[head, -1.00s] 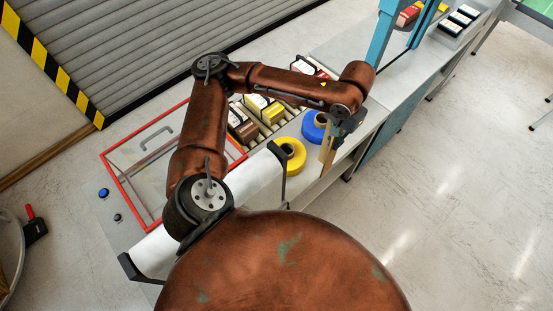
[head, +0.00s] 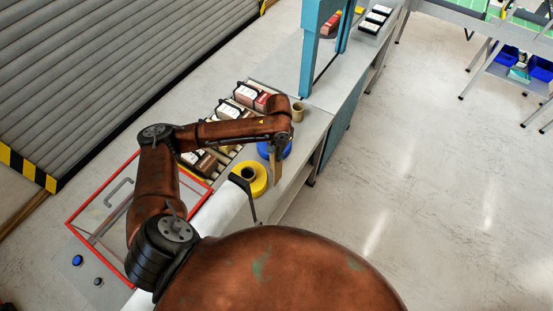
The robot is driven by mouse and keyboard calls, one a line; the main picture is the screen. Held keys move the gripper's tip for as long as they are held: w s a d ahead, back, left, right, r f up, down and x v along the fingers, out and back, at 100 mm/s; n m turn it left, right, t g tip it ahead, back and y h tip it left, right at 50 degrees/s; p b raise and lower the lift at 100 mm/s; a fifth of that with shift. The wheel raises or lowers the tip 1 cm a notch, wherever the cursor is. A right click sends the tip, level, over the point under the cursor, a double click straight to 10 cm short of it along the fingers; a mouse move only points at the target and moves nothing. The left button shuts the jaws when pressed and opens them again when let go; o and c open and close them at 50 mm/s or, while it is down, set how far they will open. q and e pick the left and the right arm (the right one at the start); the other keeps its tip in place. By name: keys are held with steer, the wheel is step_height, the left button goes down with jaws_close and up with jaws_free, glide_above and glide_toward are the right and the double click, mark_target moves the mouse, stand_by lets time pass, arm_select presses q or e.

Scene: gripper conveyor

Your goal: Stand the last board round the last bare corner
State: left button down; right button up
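A tan, narrow board (head: 277,170) hangs upright below my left gripper (head: 279,146), at the near side of the bench, right of the blue roll. The gripper appears shut on the board's top end; the fingers are small and partly hidden by my arm. Several dark-and-white packs stand in a row on the roller conveyor, among them a red-and-white one (head: 251,97) at the far end and a brown one (head: 203,163) nearer. My arm crosses over the middle of the row and hides part of it. I cannot make out a bare corner. My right gripper is out of view.
A yellow roll (head: 258,181), a blue roll (head: 263,150) and a small tan roll (head: 297,111) stand along the near side. A blue arch (head: 310,55) rises beyond. A red-framed panel (head: 82,204) lies left.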

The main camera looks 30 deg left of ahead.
arm_select(q)
steer(key=shift+f, duration=1.4)
steer(key=c, duration=2.2)
jaws_free()
steer(key=shift+f, duration=0.15)
steer(key=shift+o, duration=0.2)
